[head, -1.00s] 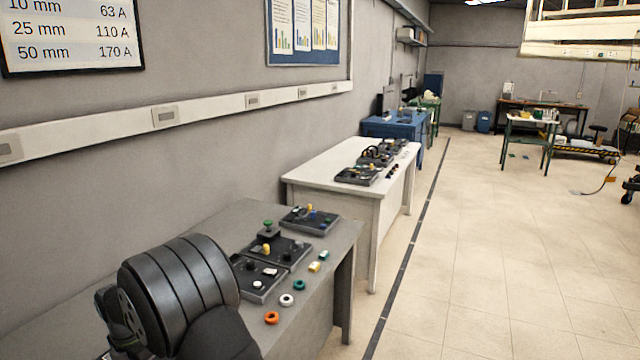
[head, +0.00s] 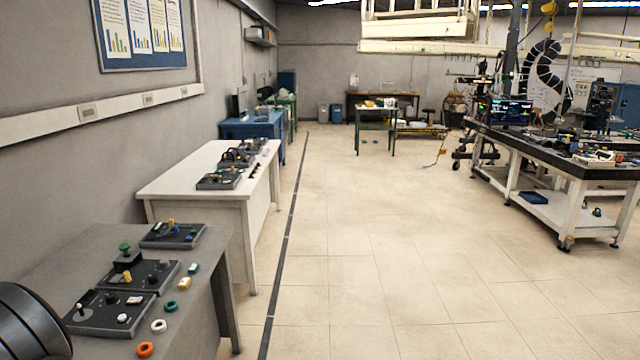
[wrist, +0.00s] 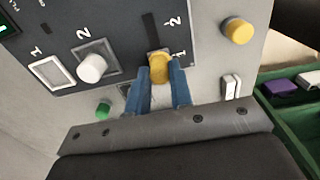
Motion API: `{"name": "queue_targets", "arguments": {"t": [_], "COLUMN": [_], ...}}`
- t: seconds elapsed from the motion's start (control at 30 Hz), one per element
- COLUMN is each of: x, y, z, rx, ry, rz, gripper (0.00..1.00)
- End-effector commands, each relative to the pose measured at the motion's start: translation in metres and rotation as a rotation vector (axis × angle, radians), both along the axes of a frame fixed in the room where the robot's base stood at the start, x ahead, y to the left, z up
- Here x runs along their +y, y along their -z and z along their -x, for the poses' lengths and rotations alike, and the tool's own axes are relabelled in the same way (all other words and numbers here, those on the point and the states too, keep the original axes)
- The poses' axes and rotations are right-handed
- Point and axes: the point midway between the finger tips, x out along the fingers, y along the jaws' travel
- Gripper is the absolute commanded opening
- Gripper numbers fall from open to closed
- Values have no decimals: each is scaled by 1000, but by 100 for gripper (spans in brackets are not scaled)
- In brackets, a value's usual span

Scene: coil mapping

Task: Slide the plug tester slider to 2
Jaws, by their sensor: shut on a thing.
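In the wrist view, a yellow slider knob (wrist: 161,66) sits at the lower end of a dark vertical slot on a dark panel (wrist: 118,22). The slot is marked "2" near its upper part and "1" beside the knob. My gripper (wrist: 160,76) has two blue fingers, one on each side of the yellow knob, and is shut on it. The fingers partly cover the knob's lower side. The panel's name is not readable here, so I cannot confirm that it is the plug tester. My gripper does not show in the head view.
The panel also has a white round knob (wrist: 92,67) and a white rocker switch (wrist: 46,73). A yellow button (wrist: 237,31) and a green button (wrist: 103,110) are nearby. A green bin (wrist: 290,112) stands right. The head view shows benches (head: 215,160) along the wall and open floor.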

Motion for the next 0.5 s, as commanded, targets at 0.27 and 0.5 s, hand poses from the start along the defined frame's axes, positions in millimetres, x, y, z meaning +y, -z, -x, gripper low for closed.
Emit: {"name": "queue_targets", "arguments": {"t": [0.27,0.5], "x": [0,1], "y": [-1,-1], "z": [-6,-14], "rx": [-1,-1], "ry": [0,1], "rz": [-1,-2], "gripper": [4,4]}}
